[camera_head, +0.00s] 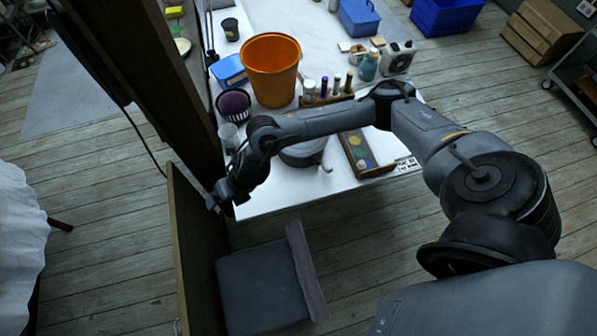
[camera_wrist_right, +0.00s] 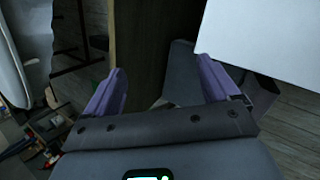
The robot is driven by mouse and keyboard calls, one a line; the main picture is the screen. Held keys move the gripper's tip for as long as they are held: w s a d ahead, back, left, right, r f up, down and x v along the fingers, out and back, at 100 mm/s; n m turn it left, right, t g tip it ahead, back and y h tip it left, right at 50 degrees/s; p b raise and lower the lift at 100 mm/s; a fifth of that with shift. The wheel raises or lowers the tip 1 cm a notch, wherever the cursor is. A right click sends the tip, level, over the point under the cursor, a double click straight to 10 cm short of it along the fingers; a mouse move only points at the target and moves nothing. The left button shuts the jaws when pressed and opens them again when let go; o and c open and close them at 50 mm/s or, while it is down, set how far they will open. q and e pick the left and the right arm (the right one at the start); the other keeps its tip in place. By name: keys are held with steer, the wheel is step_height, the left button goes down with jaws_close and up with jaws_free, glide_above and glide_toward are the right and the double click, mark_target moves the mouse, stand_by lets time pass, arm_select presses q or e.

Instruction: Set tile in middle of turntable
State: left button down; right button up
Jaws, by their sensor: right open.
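The turntable appears to be the round grey piece (camera_head: 303,157) on the white table, partly hidden under my right arm. I cannot tell for certain which object is the tile; small flat squares (camera_head: 358,48) lie at the back of the table. My right gripper (camera_head: 216,203) is beyond the table's front left corner, near a wooden panel, away from the turntable. In the right wrist view its two purple fingers (camera_wrist_right: 162,66) stand wide apart with nothing between them. My left gripper is not in view.
A wooden panel (camera_head: 196,250) and a grey chair (camera_head: 262,288) stand before the table (camera_head: 290,199).

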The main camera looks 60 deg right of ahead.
steer(key=s+a+r+m+t+y, duration=0.1)
steer(key=s+a+r+m+t, duration=0.3)
steer(key=a+m, duration=0.7)
steer(key=s+d+f+m+g+h, duration=0.3)
steer(key=s+d+m+g+h, duration=0.1)
steer(key=s+d+m, duration=1.1)
steer(key=s+m+g, duration=0.1)
steer(key=m, duration=0.1)
steer(key=shift+s+m, duration=0.4)
step_height(320, 180, up, 26)
steer(key=p, duration=2.5)
steer(key=shift+f, duration=0.2)
steer(key=shift+f, duration=0.1)
